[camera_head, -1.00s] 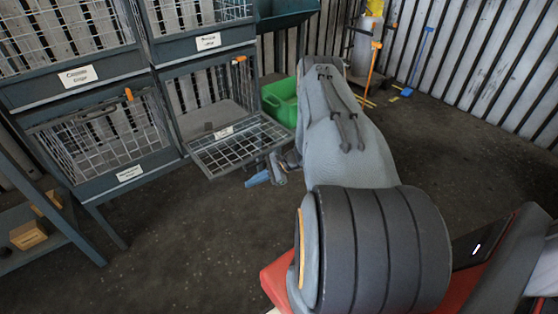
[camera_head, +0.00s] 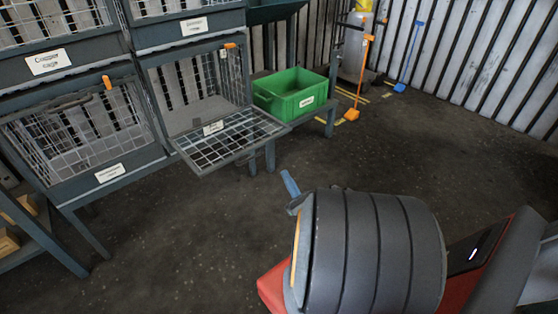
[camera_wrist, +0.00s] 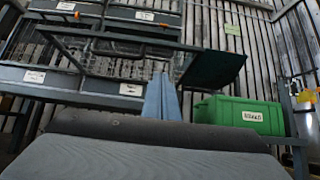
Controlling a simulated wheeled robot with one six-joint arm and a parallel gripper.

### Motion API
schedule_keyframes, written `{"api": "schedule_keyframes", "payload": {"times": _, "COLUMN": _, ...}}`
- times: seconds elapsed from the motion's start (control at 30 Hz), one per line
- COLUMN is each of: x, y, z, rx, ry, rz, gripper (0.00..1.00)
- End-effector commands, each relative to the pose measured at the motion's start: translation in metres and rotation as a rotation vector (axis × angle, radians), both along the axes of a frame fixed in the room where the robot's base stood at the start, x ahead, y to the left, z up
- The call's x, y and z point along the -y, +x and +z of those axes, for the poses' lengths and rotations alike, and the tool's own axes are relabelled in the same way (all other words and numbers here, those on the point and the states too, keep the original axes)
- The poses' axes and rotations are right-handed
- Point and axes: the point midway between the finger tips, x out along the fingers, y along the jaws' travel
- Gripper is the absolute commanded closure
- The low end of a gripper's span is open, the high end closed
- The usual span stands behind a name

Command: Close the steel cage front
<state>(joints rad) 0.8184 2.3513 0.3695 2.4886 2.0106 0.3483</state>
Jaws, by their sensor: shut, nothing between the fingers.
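The open cage front (camera_head: 228,140) is a wire-mesh panel in a dark frame, folded down and sticking out nearly level from the lower right cage (camera_head: 195,90). It carries a small white label (camera_head: 213,127) too small to read. My gripper (camera_head: 290,183) shows as a blue finger in the head view, right of and lower in the picture than the panel, apart from it. In the wrist view my gripper (camera_wrist: 161,97) is shut and empty, pointing toward the rack. The mesh panel (camera_wrist: 115,58) appears there from below, above the fingers. My arm hides the rest of the gripper in the head view.
The lower left cage (camera_head: 85,135) has its front up. A green bin (camera_head: 292,93) stands right of the open cage, also in the wrist view (camera_wrist: 240,115). A gas cylinder (camera_head: 355,50) and orange and blue long-handled tools stand farther back. The middle floor is clear.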

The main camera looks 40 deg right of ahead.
Motion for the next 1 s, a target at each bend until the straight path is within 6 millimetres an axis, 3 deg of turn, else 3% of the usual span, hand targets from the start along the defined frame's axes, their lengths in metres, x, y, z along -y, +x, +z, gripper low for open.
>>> {"api": "schedule_keyframes", "payload": {"times": 0.57, "x": -0.004, "y": 0.074, "z": 0.072, "rx": 0.002, "ry": -0.003, "rz": 0.003, "gripper": 1.0}}
{"api": "schedule_keyframes", "payload": {"times": 0.8, "x": -0.002, "y": 0.072, "z": 0.099, "rx": 0.001, "ry": -0.001, "rz": 0.0, "gripper": 1.0}}
{"api": "schedule_keyframes", "payload": {"times": 1.0, "x": -0.002, "y": 0.072, "z": 0.107, "rx": 0.0, "ry": -0.001, "rz": 0.0, "gripper": 1.0}}
